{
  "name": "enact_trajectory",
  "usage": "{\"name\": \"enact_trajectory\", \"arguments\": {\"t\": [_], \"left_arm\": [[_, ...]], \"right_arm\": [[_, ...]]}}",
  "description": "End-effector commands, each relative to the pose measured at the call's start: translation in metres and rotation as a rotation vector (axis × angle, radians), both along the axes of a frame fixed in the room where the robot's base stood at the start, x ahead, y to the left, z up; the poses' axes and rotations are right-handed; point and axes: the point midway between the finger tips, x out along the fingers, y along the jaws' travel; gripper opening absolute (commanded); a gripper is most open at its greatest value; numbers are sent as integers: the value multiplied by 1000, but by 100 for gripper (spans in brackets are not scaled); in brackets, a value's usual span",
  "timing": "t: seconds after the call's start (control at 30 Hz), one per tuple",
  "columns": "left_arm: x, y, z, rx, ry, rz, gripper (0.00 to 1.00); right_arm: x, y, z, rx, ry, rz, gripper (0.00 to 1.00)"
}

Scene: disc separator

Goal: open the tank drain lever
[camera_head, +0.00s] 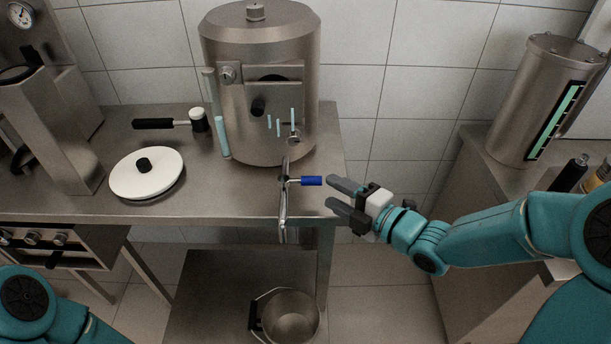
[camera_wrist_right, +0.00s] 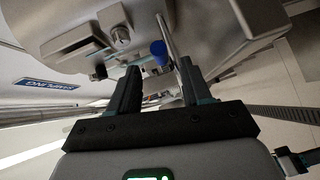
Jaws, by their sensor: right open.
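The drain lever has a blue handle (camera_head: 311,181) on a metal drain pipe (camera_head: 283,205) at the front of the steel tank (camera_head: 262,110). The handle points right, toward my right gripper. My right gripper (camera_head: 330,190) is open, its two dark fingers just right of the handle's end, with a small gap seen between them in the head view. In the right wrist view the blue handle (camera_wrist_right: 158,50) appears ahead of and between the open fingers (camera_wrist_right: 157,75). My left gripper is not in view; only part of my left arm shows at the lower left.
A metal bucket (camera_head: 290,318) stands on the lower shelf below the pipe. A white lid (camera_head: 147,174) and a black-handled mallet (camera_head: 160,123) lie on the table (camera_head: 235,203) to the left. A steel cylinder (camera_head: 545,95) stands on the right counter.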

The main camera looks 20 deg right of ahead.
Motion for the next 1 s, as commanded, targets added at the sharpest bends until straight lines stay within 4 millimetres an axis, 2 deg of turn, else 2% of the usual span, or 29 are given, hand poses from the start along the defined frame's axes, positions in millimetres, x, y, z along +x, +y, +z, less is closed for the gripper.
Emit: {"name": "enact_trajectory", "arguments": {"t": [0.03,0.2,0.4,0.57,0.8,0.83,0.97,1.0], "left_arm": [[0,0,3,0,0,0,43],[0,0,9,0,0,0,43],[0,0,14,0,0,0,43],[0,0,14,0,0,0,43],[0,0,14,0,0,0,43],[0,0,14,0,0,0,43],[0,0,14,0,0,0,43],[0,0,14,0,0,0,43]], "right_arm": [[11,9,-1,1,1,6,48],[44,27,-6,0,2,3,48],[71,41,-11,0,0,1,48],[79,45,-13,1,0,0,48],[80,46,-13,1,1,-1,48],[80,46,-13,1,1,-1,45],[79,45,-13,1,1,-1,3],[79,45,-13,1,1,-1,0]]}}
